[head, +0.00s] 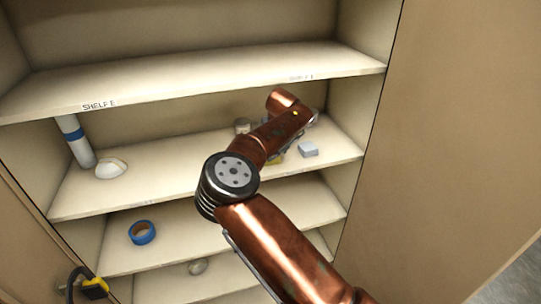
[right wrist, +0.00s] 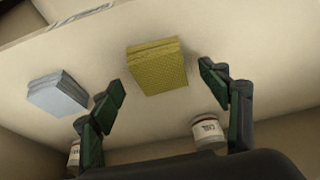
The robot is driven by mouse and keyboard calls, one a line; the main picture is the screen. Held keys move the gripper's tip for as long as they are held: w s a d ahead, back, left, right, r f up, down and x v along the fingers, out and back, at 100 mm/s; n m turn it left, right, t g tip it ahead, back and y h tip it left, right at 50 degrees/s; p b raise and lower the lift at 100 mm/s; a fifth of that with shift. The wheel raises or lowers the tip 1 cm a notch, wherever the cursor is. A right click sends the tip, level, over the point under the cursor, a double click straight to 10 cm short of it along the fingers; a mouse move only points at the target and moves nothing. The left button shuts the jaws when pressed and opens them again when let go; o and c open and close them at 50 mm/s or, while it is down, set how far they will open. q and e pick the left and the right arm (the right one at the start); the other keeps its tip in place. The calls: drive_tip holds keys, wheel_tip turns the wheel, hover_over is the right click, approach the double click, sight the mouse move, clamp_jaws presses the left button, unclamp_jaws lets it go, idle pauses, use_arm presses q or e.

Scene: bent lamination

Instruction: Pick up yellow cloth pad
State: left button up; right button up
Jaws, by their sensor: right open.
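The yellow cloth pad (right wrist: 157,68) lies on a shelf surface in the right wrist view. It looks like a folded, textured square stack. My right gripper (right wrist: 160,82) is open, its dark green fingers spread on either side just below the pad in the picture. The gap between the fingers is empty. In the head view my copper right arm reaches into the second shelf and hides most of the pad; a yellowish bit (head: 277,157) shows beside the arm. My left gripper is not in view.
A grey-blue folded pad (right wrist: 58,93) lies beside the yellow one, also in the head view (head: 308,149). Two labelled jars, one here (right wrist: 207,132), stand near the fingers.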

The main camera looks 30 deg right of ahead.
drive_tip(key=shift+w+d, duration=0.2)
drive_tip(key=shift+w, duration=0.4)
drive_tip(key=shift+w+f+p, duration=0.1)
drive_tip(key=shift+f+p, duration=0.35)
drive_tip(key=shift+f, duration=0.05)
drive_tip(key=shift+c, duration=0.5)
drive_tip(key=c, duration=1.1)
drive_tip(key=shift+o, duration=0.2)
